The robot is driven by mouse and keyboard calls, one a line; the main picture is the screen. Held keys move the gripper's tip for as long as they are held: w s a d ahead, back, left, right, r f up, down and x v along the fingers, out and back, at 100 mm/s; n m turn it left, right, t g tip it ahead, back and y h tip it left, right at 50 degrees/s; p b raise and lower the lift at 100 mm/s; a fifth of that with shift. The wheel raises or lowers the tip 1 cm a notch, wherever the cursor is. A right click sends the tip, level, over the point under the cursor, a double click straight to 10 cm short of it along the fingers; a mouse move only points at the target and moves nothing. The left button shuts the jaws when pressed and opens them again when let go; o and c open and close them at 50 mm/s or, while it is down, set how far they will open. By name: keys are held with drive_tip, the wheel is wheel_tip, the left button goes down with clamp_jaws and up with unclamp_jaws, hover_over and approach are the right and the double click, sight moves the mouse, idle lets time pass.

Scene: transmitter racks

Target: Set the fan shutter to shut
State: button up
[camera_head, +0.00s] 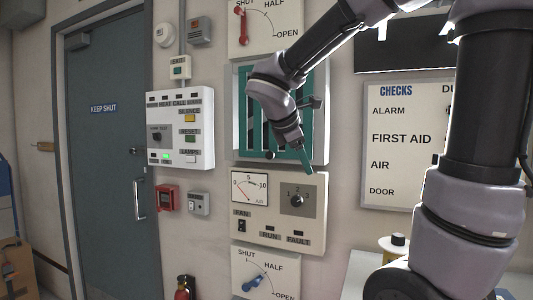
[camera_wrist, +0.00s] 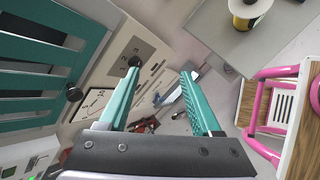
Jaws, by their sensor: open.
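A lower plate (camera_head: 265,275) marked SHUT, HALF and OPEN carries a blue lever (camera_head: 254,283) that points up and right, roughly towards HALF. The lever seems to show between my fingers, farther off, in the wrist view (camera_wrist: 167,97). An upper plate (camera_head: 268,27) with the same marks has a red lever (camera_head: 241,25) standing at SHUT. No label shows which one is the fan shutter's. My gripper (camera_head: 308,168) is open and empty, in front of the louvre's lower right, above the blue lever and apart from it. Its teal fingers spread in the wrist view (camera_wrist: 161,72).
The fan panel (camera_head: 278,235), with gauge, rotary knob and FAN switch, lies between the louvre (camera_head: 322,140) and the lower plate. A black-topped object (camera_head: 397,243) stands on a grey surface at right. A pink-railed cart (camera_wrist: 262,110) shows in the wrist view. A fire extinguisher (camera_head: 184,288) is low left.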

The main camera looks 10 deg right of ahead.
sight(269, 154)
drive_tip(key=w+a+r+n+t+h, duration=0.2)
drive_tip(key=w+a+r+n+t, duration=0.25)
drive_tip(key=w+a+n, duration=0.6)
drive_tip(key=shift+n+t, duration=0.25)
drive_tip(key=shift+n, duration=0.3)
drive_tip(key=x, duration=0.5)
drive_tip(key=f+x, duration=0.1)
drive_tip(key=x, duration=0.3)
drive_tip(key=shift+w+f, duration=0.2)
drive_tip(key=shift+c, duration=0.2)
clamp_jaws()
